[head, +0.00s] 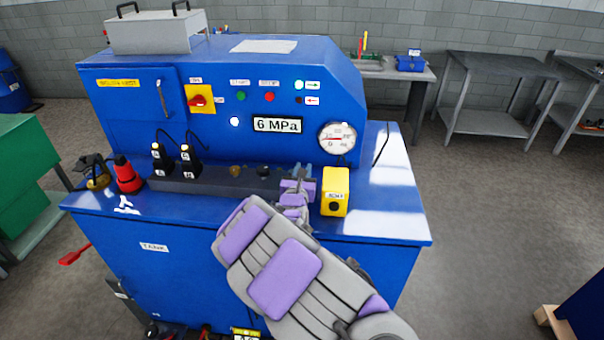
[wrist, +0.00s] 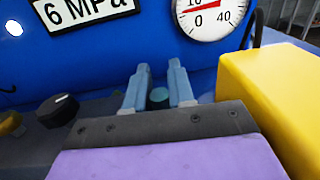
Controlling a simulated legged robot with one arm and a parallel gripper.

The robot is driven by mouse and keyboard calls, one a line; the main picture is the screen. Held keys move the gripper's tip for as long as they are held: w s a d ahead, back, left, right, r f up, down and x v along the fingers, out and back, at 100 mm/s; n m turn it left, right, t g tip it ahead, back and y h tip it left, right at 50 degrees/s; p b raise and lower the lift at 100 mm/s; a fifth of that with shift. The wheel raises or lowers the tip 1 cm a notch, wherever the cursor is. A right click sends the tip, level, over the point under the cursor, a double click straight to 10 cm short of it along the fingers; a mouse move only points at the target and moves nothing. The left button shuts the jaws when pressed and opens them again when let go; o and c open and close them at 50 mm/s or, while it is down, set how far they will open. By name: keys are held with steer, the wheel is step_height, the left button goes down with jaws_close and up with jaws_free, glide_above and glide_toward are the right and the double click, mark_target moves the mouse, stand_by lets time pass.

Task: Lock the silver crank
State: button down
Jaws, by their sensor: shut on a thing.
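My gripper (head: 299,184) is over the right end of the dark panel strip on the blue machine. In the wrist view its two fingers (wrist: 158,88) stand close on either side of a small round dark-teal piece (wrist: 158,97) and are shut on it. The fingers hide most of that piece, and I cannot tell whether it is part of the silver crank. No other clear silver crank shows. A small white fitting (head: 125,205) lies at the left of the machine's ledge, too small to identify.
A yellow box (head: 336,190) stands just right of my gripper. A black knob (wrist: 57,110) and a brass knob (head: 235,170) are to its left. Behind are the gauge (head: 337,138) and 6 MPa display (head: 278,125). Black plugs (head: 162,158) and a red cone-shaped item (head: 127,175) stand farther left.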

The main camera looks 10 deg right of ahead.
steer(key=shift+w+n+y, duration=0.15)
steer(key=shift+n+y, duration=0.25)
steer(key=shift+y, duration=0.2)
steer(key=c, duration=1.1)
jaws_free()
steer(key=shift+o, duration=0.2)
steer(key=v, duration=0.3)
steer(key=p+v, duration=0.1)
steer(key=v, duration=0.3)
steer(key=p+v, duration=0.1)
steer(key=v, duration=0.3)
steer(key=shift+f, duration=0.3)
steer(key=shift+s+a+r+p, duration=0.1)
steer(key=shift+s+r+p, duration=0.05)
steer(key=shift+s+p, duration=0.3)
steer(key=shift+a+r+p, duration=0.1)
steer(key=shift+p, duration=1.1)
steer(key=shift+p, duration=0.5)
